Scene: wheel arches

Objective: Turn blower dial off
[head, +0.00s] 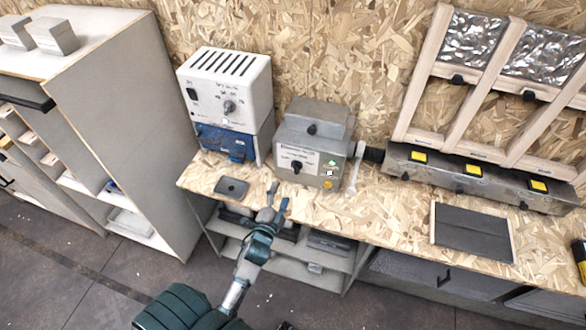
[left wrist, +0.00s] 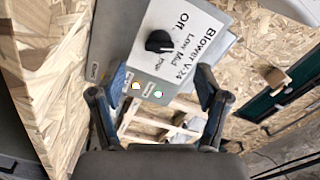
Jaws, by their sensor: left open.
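The blower box (head: 310,145) is a grey metal case on the wooden bench, with a white label and a black dial (head: 297,166) on its front. In the left wrist view the label (left wrist: 190,45) reads Blower V-24, with Off, Low and Mid legible, and the dial (left wrist: 158,41) shows close up. Which mark the dial points at is not clear. My left gripper (head: 277,197) is open and empty, in front of and below the dial, apart from it. Its two fingers (left wrist: 163,85) spread below the dial in the wrist view. My right gripper is not in view.
A white control unit (head: 228,85) with its own knob stands left of the blower on a blue box (head: 224,142). A small dark plate (head: 232,188) lies on the bench (head: 380,205). A grey unit with yellow buttons (head: 472,172) stands to the right. A tall grey shelf (head: 120,100) stands left.

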